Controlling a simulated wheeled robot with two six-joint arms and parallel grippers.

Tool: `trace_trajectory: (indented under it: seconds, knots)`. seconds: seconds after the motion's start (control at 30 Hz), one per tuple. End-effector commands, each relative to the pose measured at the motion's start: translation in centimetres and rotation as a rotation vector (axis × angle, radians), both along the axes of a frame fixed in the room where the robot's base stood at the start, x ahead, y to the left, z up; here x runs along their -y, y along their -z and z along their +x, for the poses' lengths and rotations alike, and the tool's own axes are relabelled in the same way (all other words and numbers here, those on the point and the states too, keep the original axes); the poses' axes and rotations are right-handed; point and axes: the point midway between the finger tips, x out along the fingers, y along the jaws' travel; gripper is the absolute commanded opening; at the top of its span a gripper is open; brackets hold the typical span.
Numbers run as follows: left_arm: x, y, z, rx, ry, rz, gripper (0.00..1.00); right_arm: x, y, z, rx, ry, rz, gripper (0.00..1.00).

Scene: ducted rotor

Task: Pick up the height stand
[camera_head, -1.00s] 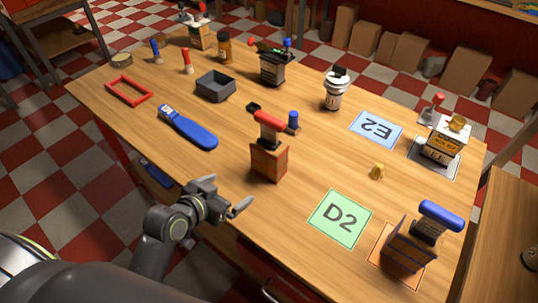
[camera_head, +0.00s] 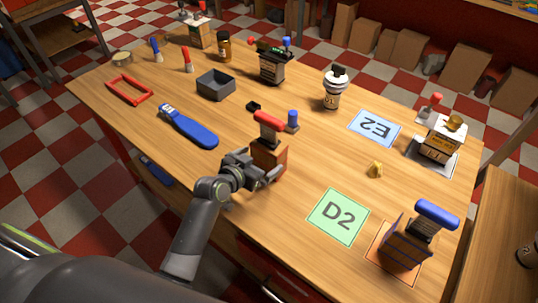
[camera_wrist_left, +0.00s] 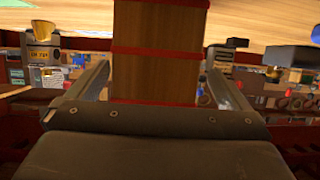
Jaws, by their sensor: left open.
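A wooden block stand with red bands and a red top (camera_head: 271,150), which I take for the height stand, stands upright near the table's front edge. My left gripper (camera_head: 262,166) is at its near side, with its jaws open. In the left wrist view the stand (camera_wrist_left: 158,60) fills the space between the two fingers, one on each side. A gap shows beside each finger, and neither clearly presses on the wood. The gripper partly hides the stand's lower part in the head view. My right gripper is not in view.
A blue-handled tool (camera_head: 188,127) lies left of the stand, and a small blue-topped piece (camera_head: 292,122) stands just behind it. A green D2 card (camera_head: 338,216) and a blue-topped stand (camera_head: 405,243) are to the right. A dark tray (camera_head: 216,85) sits further back.

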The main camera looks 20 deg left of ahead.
Motion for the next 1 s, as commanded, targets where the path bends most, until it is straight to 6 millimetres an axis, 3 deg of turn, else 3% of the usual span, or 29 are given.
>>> trace_trajectory:
  seconds: [0.53,0.9,1.0]
  knots:
    - [1.7,2.1,4.0,-0.001,0.0,-0.001,1.0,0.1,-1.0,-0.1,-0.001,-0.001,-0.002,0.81]
    - [1.8,2.3,4.5,0.0,-0.001,0.0,1.0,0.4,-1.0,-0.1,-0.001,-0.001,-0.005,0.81]
    - [1.8,2.3,4.5,-0.001,-0.001,0.001,0.87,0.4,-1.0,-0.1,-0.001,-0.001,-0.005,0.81]
